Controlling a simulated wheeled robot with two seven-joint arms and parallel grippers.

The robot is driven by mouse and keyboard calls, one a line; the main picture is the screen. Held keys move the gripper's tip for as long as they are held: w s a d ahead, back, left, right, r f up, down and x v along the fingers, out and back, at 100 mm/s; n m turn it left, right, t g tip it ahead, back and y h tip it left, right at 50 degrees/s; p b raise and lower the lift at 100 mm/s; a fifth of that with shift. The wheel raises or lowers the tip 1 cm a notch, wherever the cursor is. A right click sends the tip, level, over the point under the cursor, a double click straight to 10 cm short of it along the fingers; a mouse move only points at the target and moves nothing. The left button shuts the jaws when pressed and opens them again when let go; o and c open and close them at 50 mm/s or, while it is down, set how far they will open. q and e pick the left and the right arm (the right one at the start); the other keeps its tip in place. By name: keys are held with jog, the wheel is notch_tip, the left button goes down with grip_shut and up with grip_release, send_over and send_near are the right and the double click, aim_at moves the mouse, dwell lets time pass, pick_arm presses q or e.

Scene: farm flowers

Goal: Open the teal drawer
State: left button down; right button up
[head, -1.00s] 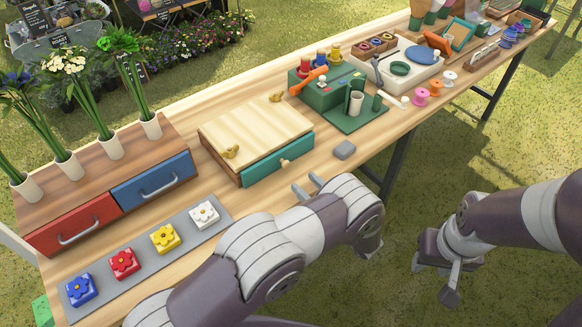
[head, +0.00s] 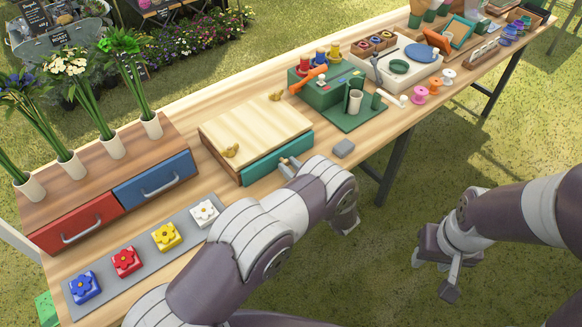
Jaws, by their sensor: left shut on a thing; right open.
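The teal drawer (head: 264,168) sits in the front of a low box with a light wooden top (head: 256,128) and brass corner pieces. The drawer front stands slightly out from under the top. My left gripper (head: 288,164) is at the right part of the drawer front, its fingers shut on the small knob, which is mostly hidden between them. My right gripper (head: 447,270) is open and empty, hanging off the table's front edge at the right, over the grass.
A grey tray (head: 188,232) with flower blocks lies in front of a cabinet with red (head: 77,226) and blue (head: 154,181) drawers. A green machine (head: 322,88) stands to the right. Grass lies before the table.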

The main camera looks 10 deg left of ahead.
pick_arm(q)
jog(key=b+v, duration=0.2)
jog(key=v, duration=1)
jog(key=shift+d, duration=0.15)
jog(key=shift+s, duration=0.15)
jog(key=c, duration=0.9)
grip_release()
